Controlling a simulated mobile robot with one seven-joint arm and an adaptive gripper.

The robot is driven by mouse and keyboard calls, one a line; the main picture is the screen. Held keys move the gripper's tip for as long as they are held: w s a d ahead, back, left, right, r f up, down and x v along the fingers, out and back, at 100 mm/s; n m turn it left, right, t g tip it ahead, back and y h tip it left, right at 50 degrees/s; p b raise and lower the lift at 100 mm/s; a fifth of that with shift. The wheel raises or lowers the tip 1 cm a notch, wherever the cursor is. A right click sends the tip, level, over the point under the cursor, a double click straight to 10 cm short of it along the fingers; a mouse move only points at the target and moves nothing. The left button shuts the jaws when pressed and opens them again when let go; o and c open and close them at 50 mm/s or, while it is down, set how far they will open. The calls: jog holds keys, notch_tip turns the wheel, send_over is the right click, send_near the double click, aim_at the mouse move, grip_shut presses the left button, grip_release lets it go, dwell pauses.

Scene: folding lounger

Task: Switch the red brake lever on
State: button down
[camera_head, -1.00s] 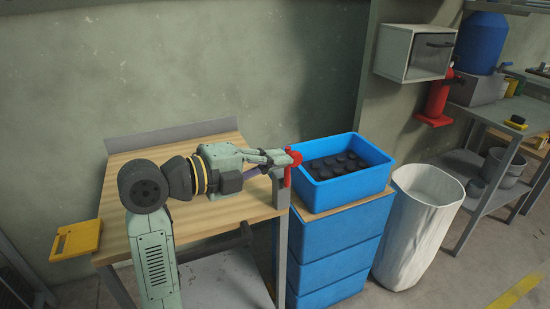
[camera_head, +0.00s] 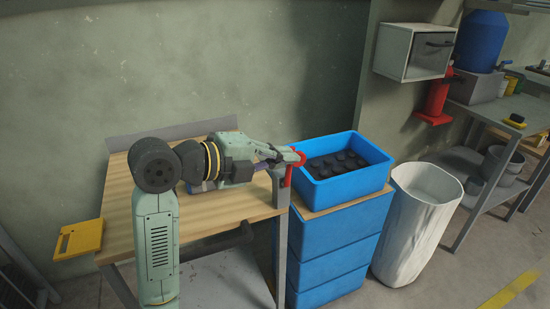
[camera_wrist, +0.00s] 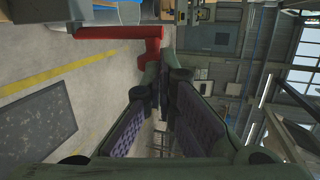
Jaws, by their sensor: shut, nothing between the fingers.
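The red brake lever (camera_head: 288,178) is at the right front corner of the wooden-topped table, on a grey post. My gripper (camera_head: 296,157) is shut and empty, reaching from the left, with its tips at the lever's upper part and partly covering it. In the wrist view the lever (camera_wrist: 115,32) runs sideways across the top, and the shut fingertips (camera_wrist: 158,68) are right by its right end. I cannot tell whether they touch.
A blue crate (camera_head: 374,181) with dark round-topped contents stands just right of the lever on blue drawers (camera_head: 330,255). A white bin (camera_head: 415,225) is farther right. A yellow object (camera_head: 78,240) is at the table's left edge. The tabletop's left part (camera_head: 118,205) is clear.

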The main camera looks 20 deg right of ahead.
jog(key=shift+d+r+p, duration=0.25)
jog(key=shift+d+p, duration=0.15)
jog(key=shift+d, duration=0.25)
jog(key=d+f+y+b, duration=0.1)
jog(key=d+f+y, duration=0.4)
jog(key=d, duration=0.6)
jog(key=shift+w+f+m+g+y, duration=0.2)
jog(key=shift+f+m+g+y, duration=0.1)
jog(key=shift+y, duration=0.1)
jog(key=shift+r, duration=0.1)
